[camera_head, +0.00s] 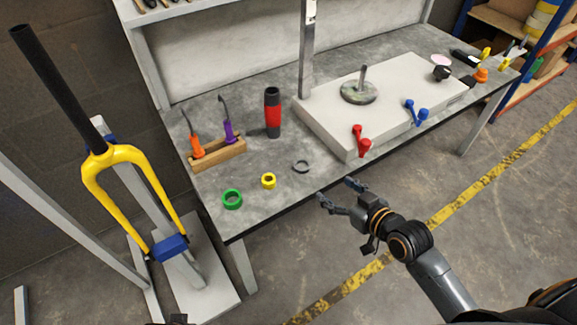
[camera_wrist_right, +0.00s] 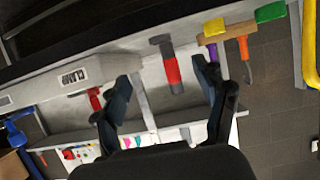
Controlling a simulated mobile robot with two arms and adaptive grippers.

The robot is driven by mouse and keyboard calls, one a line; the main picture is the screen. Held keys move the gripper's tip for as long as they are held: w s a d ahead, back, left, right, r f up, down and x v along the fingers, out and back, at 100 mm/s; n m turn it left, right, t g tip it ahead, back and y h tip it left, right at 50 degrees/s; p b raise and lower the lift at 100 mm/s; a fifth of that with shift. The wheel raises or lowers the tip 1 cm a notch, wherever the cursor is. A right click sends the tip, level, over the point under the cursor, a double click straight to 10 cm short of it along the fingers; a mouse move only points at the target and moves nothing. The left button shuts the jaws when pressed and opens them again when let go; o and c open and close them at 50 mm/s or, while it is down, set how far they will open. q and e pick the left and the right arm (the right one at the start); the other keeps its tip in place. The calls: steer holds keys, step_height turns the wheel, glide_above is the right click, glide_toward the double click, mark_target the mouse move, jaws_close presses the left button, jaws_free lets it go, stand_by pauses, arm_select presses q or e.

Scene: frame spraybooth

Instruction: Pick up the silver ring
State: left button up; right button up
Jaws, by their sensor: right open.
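The silver ring (camera_head: 301,167) is a dark grey, open-looking ring lying flat near the front edge of the grey workbench (camera_head: 262,203). It lies right of a yellow ring (camera_head: 268,181) and a green ring (camera_head: 232,199). My right gripper (camera_head: 341,197) is open and empty, just off the bench's front edge, to the right of and nearer than the silver ring, apart from it. In the right wrist view, its two fingers (camera_wrist_right: 164,95) are spread; I cannot surely make out the silver ring there.
A red and black bottle (camera_head: 272,112) stands behind the rings. A wooden holder (camera_head: 218,154) carries orange and purple tools. A white box (camera_head: 325,122) with red and blue clamps is at right. A yellow fork (camera_head: 128,153) on a stand is left of the bench.

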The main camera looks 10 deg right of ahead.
steer(key=b, duration=0.2)
glide_toward(299, 162)
steer(key=b+x, duration=0.1)
steer(key=x, duration=0.3)
steer(key=shift+a+f, duration=0.1)
steer(key=shift+f, duration=0.05)
steer(key=shift+w+a+f, duration=0.15)
steer(key=shift+w, duration=0.35)
arm_select(q)
steer(key=w+v, duration=0.3)
steer(key=v, duration=0.9)
steer(key=shift+s+r+t, duration=0.3)
steer(key=shift+s+r, duration=0.1)
steer(key=shift+r, duration=0.05)
arm_select(e)
steer(key=c, duration=1.1)
